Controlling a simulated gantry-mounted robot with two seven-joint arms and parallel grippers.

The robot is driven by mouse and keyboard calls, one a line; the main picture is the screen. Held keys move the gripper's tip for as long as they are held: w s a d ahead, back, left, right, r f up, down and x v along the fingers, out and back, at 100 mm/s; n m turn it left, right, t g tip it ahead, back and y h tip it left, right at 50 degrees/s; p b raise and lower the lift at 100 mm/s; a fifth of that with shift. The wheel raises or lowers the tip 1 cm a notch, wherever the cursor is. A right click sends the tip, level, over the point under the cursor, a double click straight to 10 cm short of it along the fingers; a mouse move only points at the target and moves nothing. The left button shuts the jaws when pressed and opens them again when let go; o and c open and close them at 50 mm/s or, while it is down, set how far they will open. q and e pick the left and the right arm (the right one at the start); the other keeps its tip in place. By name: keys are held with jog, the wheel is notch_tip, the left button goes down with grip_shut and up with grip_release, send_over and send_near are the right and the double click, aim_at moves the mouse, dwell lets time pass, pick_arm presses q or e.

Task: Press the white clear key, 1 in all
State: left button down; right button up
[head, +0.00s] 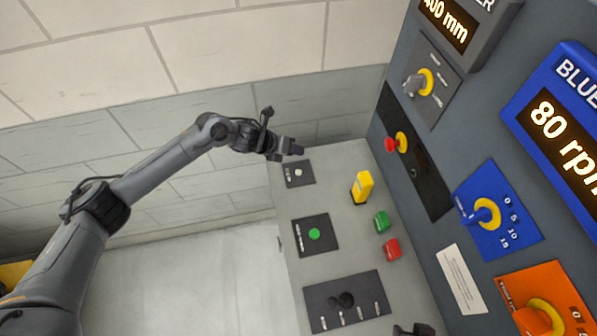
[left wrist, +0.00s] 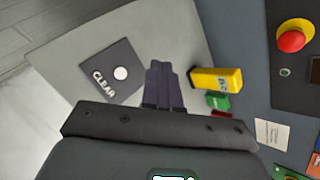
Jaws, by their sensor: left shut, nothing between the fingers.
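The white clear key (head: 298,172) is a small round button on a dark square plate at the far end of the grey desk panel. In the left wrist view the white key (left wrist: 121,73) sits beside the printed word CLEAR. My left gripper (head: 297,150) is shut and empty, just above and beyond the key's plate in the head view. In the left wrist view its fingertips (left wrist: 160,66) show to the right of the key, apart from it in the picture. The height between fingertips and panel is hard to tell. My right gripper is not in view.
A green round button (head: 314,234) and a black lever (head: 342,299) lie nearer. The upright panel with a red knob (head: 391,145) rises at right.

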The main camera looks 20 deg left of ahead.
pick_arm(q)
jog(key=b, duration=0.5)
send_over(296, 173)
notch_tip(296, 173, down, 8)
jog(key=shift+a+r, duration=0.1)
jog(key=shift+r, duration=0.15)
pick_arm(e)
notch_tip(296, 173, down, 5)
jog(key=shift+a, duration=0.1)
pick_arm(q)
jog(key=shift+f+b, duration=0.55)
jog(key=shift+f, duration=0.1)
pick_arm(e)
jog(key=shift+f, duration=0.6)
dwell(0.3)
pick_arm(q)
jog(key=shift+f, duration=0.2)
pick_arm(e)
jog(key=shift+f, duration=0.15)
pick_arm(q)
jog(key=shift+f+b, duration=0.2)
jog(key=shift+b, duration=0.25)
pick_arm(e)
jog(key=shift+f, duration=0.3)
